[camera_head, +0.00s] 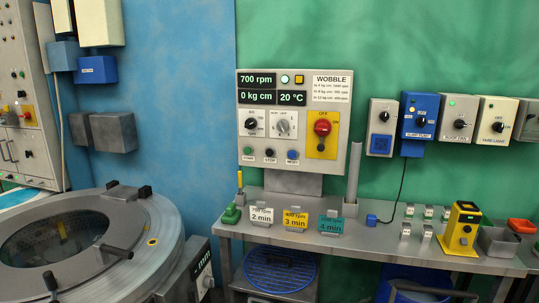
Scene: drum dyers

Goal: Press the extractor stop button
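The panel's displays (258,79) read 700 rpm, 0 kg cm and 20 °C. The round metal drum machine (160,230), apparently the extractor, stands at lower left. Neither of my grippers is in view, and nothing covers the buttons.
The panel also has a red knob (322,127) on a yellow plate. The metal bench (380,240) below holds time cards (296,219), a grey upright post (352,175) and a yellow device (462,230). Switch boxes (419,117) line the wall at right.

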